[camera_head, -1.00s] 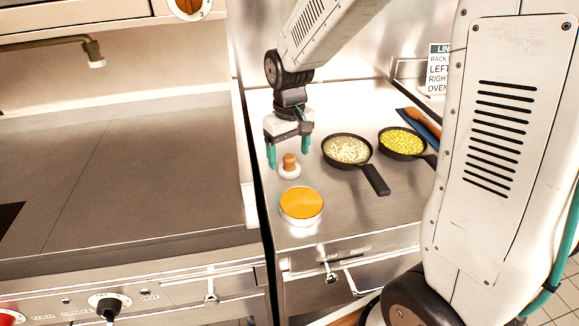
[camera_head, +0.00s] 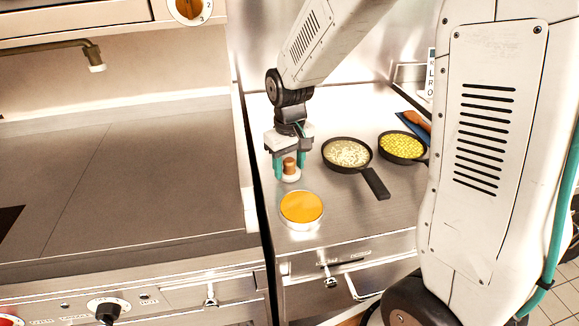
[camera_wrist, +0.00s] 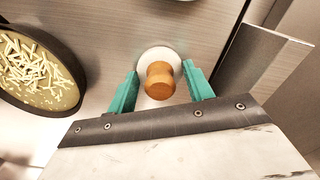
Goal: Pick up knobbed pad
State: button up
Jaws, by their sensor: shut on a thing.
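The knobbed pad (camera_head: 291,178) is a round white disc with a brown wooden knob on top. It is on the steel counter, behind the round orange-topped container. My gripper (camera_head: 290,170) is lowered over it, with one teal finger on each side of the knob. In the wrist view, the pad's knob (camera_wrist: 159,80) is between the two fingertips of my gripper (camera_wrist: 160,84), and the white disc shows beyond it. My gripper is shut on the pad. Whether the pad's underside touches the counter cannot be told.
The orange-topped container (camera_head: 302,208) stands just in front of the pad. A pan with pale strips (camera_head: 347,152) and a pan with yellow pieces (camera_head: 402,145) stand to the right. A dark blue tray (camera_head: 412,122) lies behind them. The griddle (camera_head: 120,180) at left is bare.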

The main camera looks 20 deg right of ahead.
aim_at(289, 159)
jog(key=shift+r, duration=0.6)
notch_tip(289, 159, up, 3)
jog(key=shift+f, duration=0.2)
jog(key=s, duration=1)
jog(key=s+a+r, duration=0.1)
jog(key=s, duration=0.5)
